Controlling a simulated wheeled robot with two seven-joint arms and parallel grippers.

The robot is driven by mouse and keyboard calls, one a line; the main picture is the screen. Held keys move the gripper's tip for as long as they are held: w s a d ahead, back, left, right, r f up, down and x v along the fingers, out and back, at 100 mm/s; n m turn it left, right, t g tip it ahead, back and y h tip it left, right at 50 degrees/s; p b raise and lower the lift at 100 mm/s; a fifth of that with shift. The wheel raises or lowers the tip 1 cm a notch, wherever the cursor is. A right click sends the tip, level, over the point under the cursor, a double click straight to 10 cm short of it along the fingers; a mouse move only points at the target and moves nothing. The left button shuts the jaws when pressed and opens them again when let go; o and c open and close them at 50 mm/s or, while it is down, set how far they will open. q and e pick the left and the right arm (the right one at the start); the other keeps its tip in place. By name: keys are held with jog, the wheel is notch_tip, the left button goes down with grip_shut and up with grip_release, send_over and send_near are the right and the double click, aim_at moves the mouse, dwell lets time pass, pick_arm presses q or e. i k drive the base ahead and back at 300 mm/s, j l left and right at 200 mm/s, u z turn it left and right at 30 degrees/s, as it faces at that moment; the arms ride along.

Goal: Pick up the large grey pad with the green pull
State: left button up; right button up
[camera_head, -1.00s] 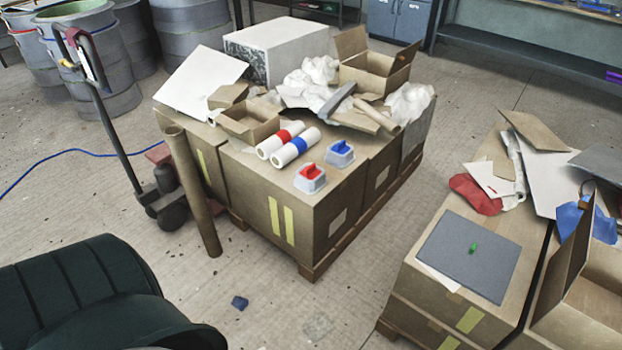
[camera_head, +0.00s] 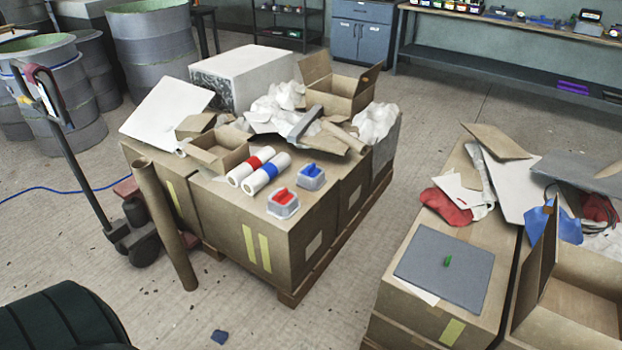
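The large grey pad (camera_head: 425,270) lies flat on top of a cardboard box (camera_head: 405,308) at the lower right. Its small green pull (camera_head: 448,261) stands up near the pad's middle. A sheet of white paper (camera_head: 416,291) sticks out from under the pad's front left edge. Neither of my grippers shows in the head view, and nothing touches the pad from above.
An open carton (camera_head: 575,345) stands right of the pad. Behind the pad lie a red cloth (camera_head: 446,207), a blue cloth (camera_head: 556,223) and boards. A loaded pallet of boxes (camera_head: 290,240) stands left, with bare floor between. A cardboard tube (camera_head: 163,225) leans there.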

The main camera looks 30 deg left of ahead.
aim_at(457, 271)
jog(key=i+j+z, duration=0.2)
jog(key=i, duration=0.25)
jog(key=i+j+z, duration=0.2)
jog(key=i, duration=0.25)
